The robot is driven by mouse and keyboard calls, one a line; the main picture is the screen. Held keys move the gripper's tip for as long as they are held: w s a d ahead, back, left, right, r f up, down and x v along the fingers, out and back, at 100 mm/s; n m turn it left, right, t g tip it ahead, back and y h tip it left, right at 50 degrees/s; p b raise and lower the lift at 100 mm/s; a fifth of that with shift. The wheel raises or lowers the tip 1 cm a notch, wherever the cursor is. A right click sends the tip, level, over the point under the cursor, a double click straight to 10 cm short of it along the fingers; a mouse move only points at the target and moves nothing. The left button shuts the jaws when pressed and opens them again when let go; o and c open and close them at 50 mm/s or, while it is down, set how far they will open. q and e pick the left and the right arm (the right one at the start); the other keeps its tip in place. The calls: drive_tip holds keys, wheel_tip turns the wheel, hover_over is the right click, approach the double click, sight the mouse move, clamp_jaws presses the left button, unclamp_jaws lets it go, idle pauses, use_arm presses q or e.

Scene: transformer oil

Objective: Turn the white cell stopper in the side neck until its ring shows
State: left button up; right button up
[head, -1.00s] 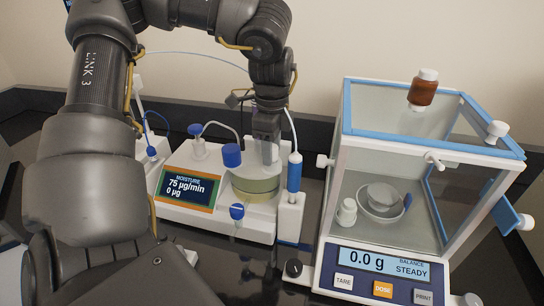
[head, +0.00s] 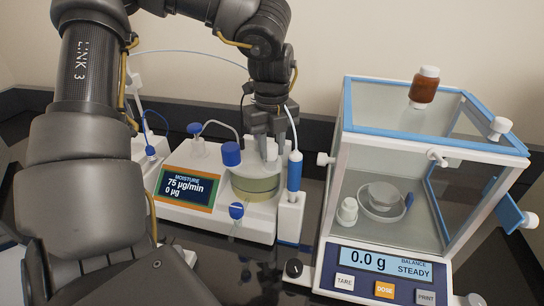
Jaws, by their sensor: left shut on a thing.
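My left gripper (head: 270,145) points down over the back of the glass cell (head: 255,186), which holds yellowish liquid. Its two fingers show side by side, shut on a white piece at the top of the cell. This piece appears to be the white cell stopper (head: 268,151); the fingers cover most of it, and I cannot see a ring on it. The cell sits on the white moisture meter (head: 230,228), whose screen (head: 187,187) reads 75 µg/min and 0 µg. My right gripper is not in view.
A blue cap (head: 231,154) and a blue-and-white holder (head: 294,172) stand close on either side of the gripper. A glass-walled balance (head: 345,225) reading 0.0 g stands to the right, with a brown bottle (head: 424,86) on top.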

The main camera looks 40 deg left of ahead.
use_arm(q)
drive_tip(key=shift+m, duration=1)
drive_tip(key=o, duration=0.6)
drive_tip(key=shift+m, duration=0.3)
drive_tip(key=o, duration=0.5)
wheel_tip(320, 180, up, 11)
drive_tip(key=shift+a+f, duration=0.1)
